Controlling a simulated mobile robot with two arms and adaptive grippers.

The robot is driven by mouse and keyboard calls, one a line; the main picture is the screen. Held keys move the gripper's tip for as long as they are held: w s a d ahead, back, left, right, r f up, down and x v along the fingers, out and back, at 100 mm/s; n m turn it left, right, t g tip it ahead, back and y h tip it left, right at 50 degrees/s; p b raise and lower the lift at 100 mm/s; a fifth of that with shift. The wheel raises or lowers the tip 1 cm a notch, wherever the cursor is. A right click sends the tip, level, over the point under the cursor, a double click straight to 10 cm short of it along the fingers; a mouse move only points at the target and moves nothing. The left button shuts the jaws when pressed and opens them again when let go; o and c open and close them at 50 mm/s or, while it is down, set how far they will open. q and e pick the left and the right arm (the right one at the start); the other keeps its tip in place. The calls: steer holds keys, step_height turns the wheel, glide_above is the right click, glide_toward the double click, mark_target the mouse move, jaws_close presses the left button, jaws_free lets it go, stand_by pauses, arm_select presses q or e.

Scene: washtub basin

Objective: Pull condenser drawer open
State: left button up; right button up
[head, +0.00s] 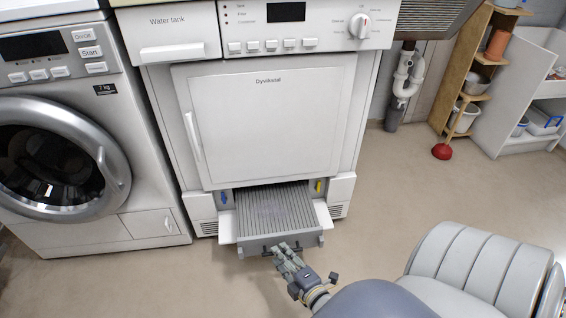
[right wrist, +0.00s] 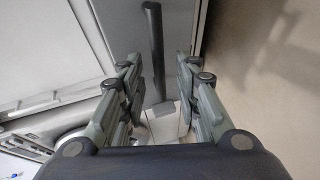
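The condenser drawer (head: 272,205), grey with a ribbed top, sticks out of the opening low on the white dryer (head: 262,120). Its grey front plate (head: 252,248) faces the room. A white flap (head: 226,224) shows at both sides under the drawer. My right gripper (head: 284,248) is at the middle of the drawer front. In the right wrist view my right gripper (right wrist: 160,76) has its fingers apart, with a dark bar (right wrist: 153,45) showing between and beyond them. Whether the fingers touch the drawer is unclear. My left gripper is not in view.
A washing machine (head: 65,140) stands close on the left. A red plunger (head: 442,151) and a wooden shelf (head: 472,75) are at the right. Blue (head: 223,198) and yellow (head: 318,186) levers flank the drawer opening.

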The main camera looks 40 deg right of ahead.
steer(key=shift+s, duration=0.1)
steer(key=v, duration=0.7)
steer(key=shift+s+r, duration=0.1)
steer(key=shift+s, duration=0.05)
stand_by(0.3)
